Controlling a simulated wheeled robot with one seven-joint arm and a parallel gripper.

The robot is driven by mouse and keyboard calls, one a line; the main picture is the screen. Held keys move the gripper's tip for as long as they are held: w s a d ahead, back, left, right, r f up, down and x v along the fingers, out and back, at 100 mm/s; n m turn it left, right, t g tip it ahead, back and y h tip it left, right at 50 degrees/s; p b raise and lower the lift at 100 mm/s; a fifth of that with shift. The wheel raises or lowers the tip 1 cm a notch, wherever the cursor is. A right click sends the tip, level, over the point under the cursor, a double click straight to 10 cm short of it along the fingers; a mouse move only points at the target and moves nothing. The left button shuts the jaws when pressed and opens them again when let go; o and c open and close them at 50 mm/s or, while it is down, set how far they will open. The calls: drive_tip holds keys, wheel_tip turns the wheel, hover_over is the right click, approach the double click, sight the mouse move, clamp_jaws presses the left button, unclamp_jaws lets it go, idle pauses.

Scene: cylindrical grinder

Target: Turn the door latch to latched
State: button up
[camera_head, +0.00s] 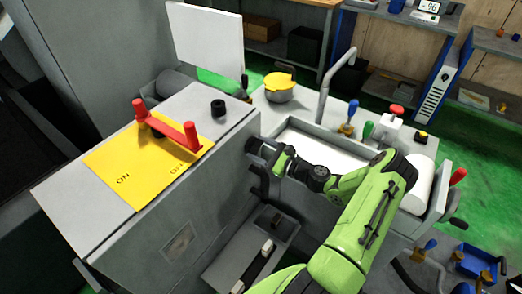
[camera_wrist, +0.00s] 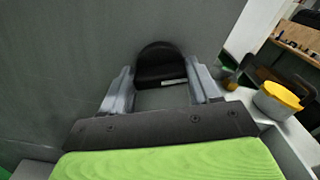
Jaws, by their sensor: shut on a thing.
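The door latch (camera_wrist: 160,62) shows in the wrist view as a black rounded piece on a flat grey panel, with a small pale mark at its lower edge. My gripper (camera_wrist: 162,82) has one grey finger on each side of it and is shut on it. In the head view my gripper (camera_head: 262,150) is at the right side face of the grey cabinet, near its top edge. There the latch is mostly hidden by the gripper, and I cannot read its angle or whether it is latched.
The grey cabinet (camera_head: 110,225) carries a yellow ON/OFF plate (camera_head: 115,170) with a red handle (camera_head: 165,127) and a black knob (camera_head: 218,107). A counter with a sink (camera_head: 325,150), a faucet (camera_head: 322,95) and a yellow-topped bowl (camera_head: 281,88) lies behind my arm.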

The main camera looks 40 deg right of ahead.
drive_tip(key=n+b, duration=0.2)
drive_tip(key=n, duration=0.4)
drive_tip(key=shift+a+f+n, duration=0.1)
drive_tip(key=shift+a+n, duration=0.05)
drive_tip(key=shift+n, duration=0.15)
drive_tip(key=n+b, duration=0.3)
drive_tip(key=n, duration=0.1)
drive_tip(key=shift+n+b, duration=0.75)
drive_tip(key=shift+n, duration=0.45)
drive_tip(key=o, duration=1.1)
drive_tip(key=shift+c, duration=0.2)
drive_tip(key=p+v, duration=0.1)
drive_tip(key=v, duration=1.4)
drive_tip(key=shift+s+p, duration=0.35)
drive_tip(key=shift+p, duration=0.05)
